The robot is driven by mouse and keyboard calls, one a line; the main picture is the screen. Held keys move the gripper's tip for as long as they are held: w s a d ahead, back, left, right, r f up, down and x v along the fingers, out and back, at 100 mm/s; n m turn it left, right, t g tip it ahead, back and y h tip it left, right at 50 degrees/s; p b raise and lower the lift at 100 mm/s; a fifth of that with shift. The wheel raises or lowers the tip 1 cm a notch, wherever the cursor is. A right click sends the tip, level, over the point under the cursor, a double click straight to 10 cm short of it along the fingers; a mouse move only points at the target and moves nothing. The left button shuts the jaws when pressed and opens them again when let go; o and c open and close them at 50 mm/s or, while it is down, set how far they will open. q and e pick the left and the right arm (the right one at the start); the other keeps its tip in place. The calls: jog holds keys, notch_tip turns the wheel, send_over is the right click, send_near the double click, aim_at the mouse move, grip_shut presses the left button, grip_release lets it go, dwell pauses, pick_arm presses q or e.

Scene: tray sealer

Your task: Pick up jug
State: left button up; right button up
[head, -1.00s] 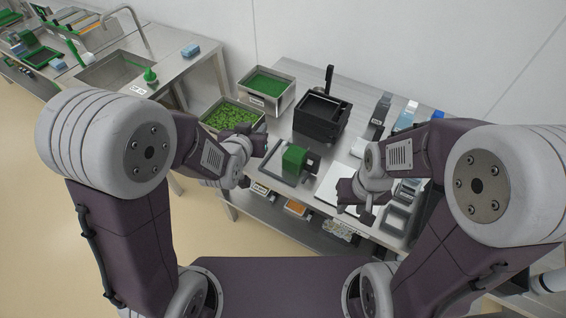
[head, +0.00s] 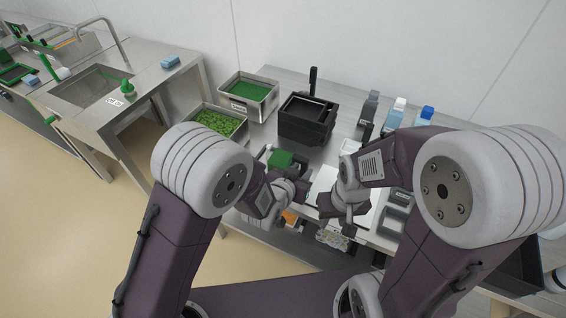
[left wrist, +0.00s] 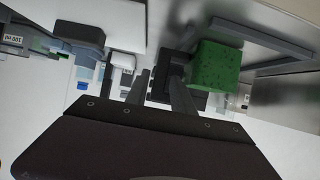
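The jug (head: 281,158) looks like a green box-shaped body with a dark handle, standing at the near left of the steel table. In the left wrist view its speckled green body (left wrist: 214,66) is right of centre, with the dark handle on its left side. My left gripper (head: 299,177) is beside the jug on its near right side. In the left wrist view its fingers (left wrist: 159,77) are apart, pointing toward the dark handle; whether they touch it I cannot tell. My right gripper (head: 336,212) is lower and further right, its fingers apart and empty.
A black sealer (head: 308,118) stands behind the jug. Steel bins with green contents, one at the back (head: 250,92) and one nearer (head: 207,112), stand left. Bottles (head: 397,108) stand at the back right. A white board (head: 328,182) lies right of the jug.

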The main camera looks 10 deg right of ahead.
aim_at(303, 169)
pick_arm(q)
jog(key=x, duration=0.3)
jog(key=shift+w+d+f, duration=0.15)
jog(key=shift+w+f, duration=0.05)
jog(key=shift+w, duration=0.05)
pick_arm(e)
jog(key=shift+f, duration=0.15)
pick_arm(q)
jog(key=shift+r, duration=0.1)
grip_shut()
